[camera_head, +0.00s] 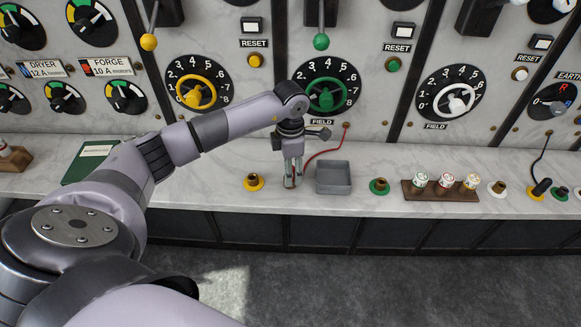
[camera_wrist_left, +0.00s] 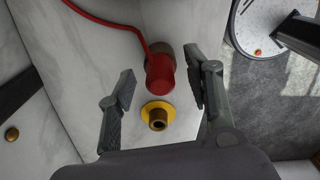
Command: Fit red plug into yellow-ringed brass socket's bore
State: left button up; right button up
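The red plug (camera_wrist_left: 160,75) shows in the left wrist view with a round brown piece (camera_wrist_left: 165,50) at its far end and a red cord running off to the upper left. My left gripper (camera_head: 292,176) is low over the worktop, its fingers apart. In the left wrist view its fingers stand on either side of the plug, with a visible gap at each side. The yellow-ringed brass socket (camera_wrist_left: 157,116) is beside the plug, its dark bore empty; in the head view the socket (camera_head: 254,183) is left of the gripper. In the head view the gripper mostly hides the plug. My right gripper is not in view.
A grey tray (camera_head: 333,190) stands just right of the gripper. Further right are a green-ringed socket (camera_head: 379,187), a wooden rack (camera_head: 440,194) with several jars and a white-ringed socket (camera_head: 497,189). A green book (camera_head: 88,160) lies at the left. The dial panel rises behind.

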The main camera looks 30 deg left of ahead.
pick_arm(q)
grip_shut()
jog(key=shift+r, duration=0.1)
dwell(0.3)
jog(key=shift+r, duration=0.1)
jog(key=shift+r+p, duration=1.3)
jog(key=shift+r, duration=0.8)
